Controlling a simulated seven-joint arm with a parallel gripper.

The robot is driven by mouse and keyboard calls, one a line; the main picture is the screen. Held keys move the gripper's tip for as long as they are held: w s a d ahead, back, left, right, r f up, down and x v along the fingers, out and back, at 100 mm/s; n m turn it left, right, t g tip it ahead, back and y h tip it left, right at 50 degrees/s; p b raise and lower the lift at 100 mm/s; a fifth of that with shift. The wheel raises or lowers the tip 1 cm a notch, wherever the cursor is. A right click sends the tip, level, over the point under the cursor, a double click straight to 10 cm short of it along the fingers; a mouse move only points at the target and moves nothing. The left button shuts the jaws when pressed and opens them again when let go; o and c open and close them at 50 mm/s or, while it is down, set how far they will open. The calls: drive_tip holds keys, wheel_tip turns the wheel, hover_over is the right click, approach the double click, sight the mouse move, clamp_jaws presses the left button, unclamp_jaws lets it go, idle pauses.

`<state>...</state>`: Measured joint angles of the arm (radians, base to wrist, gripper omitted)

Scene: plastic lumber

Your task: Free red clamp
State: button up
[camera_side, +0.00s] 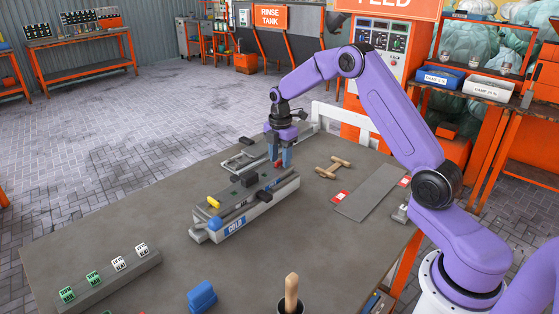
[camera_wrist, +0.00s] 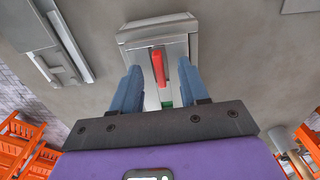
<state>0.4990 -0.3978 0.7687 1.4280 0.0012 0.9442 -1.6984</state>
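The red clamp (camera_wrist: 158,66) shows in the wrist view as a narrow red bar lying lengthwise on the grey mould (camera_wrist: 172,28). In the side view the long mould (camera_side: 260,207), labelled "COLD", lies on the table, and a bit of red shows at its far end by my fingers. My gripper (camera_side: 281,160) points down over that far end. In the wrist view its two blue fingers (camera_wrist: 160,78) stand apart on either side of the red bar, with gaps visible. Whether the fingertips reach down to the clamp's level is unclear.
A yellow piece (camera_side: 214,202) and dark blocks (camera_side: 264,196) sit on the mould. A wooden mallet (camera_side: 333,166) and a grey plate (camera_side: 370,196) lie to the right. Blue blocks (camera_side: 202,296) and a dark pot with a wooden handle (camera_side: 291,292) are in front.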

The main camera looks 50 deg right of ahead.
drive_tip(key=shift+r, duration=3.45)
drive_tip(key=shift+a, duration=0.1)
drive_tip(key=s+a+r+m, duration=0.2)
drive_tip(key=s+a+r, duration=0.2)
drive_tip(key=s+a, duration=1.25)
drive_tip(key=s+f+m, duration=0.1)
drive_tip(key=s+m, duration=0.2)
drive_tip(key=s, duration=2.1)
drive_tip(key=shift+d+f+m, duration=0.2)
drive_tip(key=shift+f+m, duration=0.05)
drive_tip(key=shift+m, duration=0.05)
